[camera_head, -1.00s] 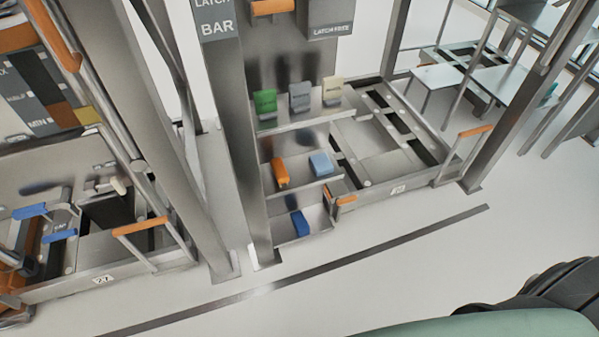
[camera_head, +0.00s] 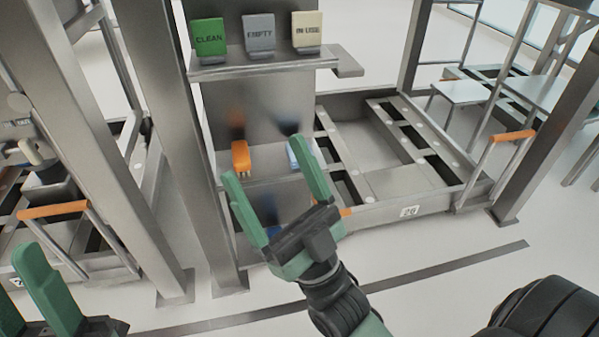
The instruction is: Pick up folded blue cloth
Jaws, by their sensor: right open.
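A light blue folded piece, likely the cloth (camera_head: 292,156), lies on the middle shelf. It is mostly hidden behind a finger of my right gripper (camera_head: 265,160). That gripper is open and empty in front of the shelves, its green fingers spread and pointing up in the picture. I cannot tell whether it touches the piece. A darker blue item (camera_head: 273,232) on the lowest shelf shows only in part behind the same gripper. My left gripper (camera_head: 17,272) is at the lower left edge, partly cut off, its fingers apart with nothing seen between them.
An orange brush-like item (camera_head: 241,157) lies left of the light blue piece. Green, grey and cream tags (camera_head: 259,34) stand on the upper shelf (camera_head: 262,66). A thick metal post (camera_head: 178,130) borders the shelves on the left. A low metal frame (camera_head: 430,206) stands right.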

